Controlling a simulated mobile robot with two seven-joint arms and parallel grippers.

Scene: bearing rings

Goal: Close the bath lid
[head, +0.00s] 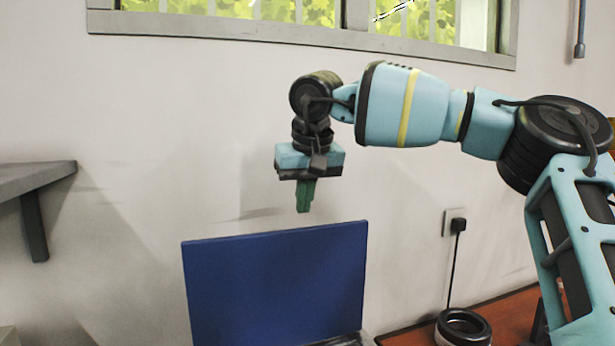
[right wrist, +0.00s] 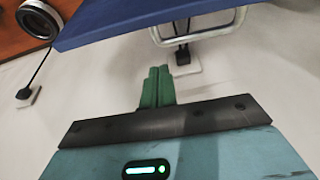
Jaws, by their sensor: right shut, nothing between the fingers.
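The bath lid (head: 275,285) is a flat blue panel standing open, close to upright, in the lower middle of the head view. In the right wrist view the lid (right wrist: 130,22) crosses the top, with a pale metal handle (right wrist: 200,34) near its edge. My right gripper (head: 304,208) is above and behind the lid's top edge, fingers pointing down, apart from it. Its green fingers (right wrist: 157,75) are together and empty. The bath's body is mostly below the head view. My left gripper is not in view.
A dark ring-shaped object (head: 463,327) stands on the reddish-brown table (head: 510,312) at right, with a cable up to a wall socket (head: 454,222). A grey shelf (head: 35,178) juts in at left. The wall and window lie behind.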

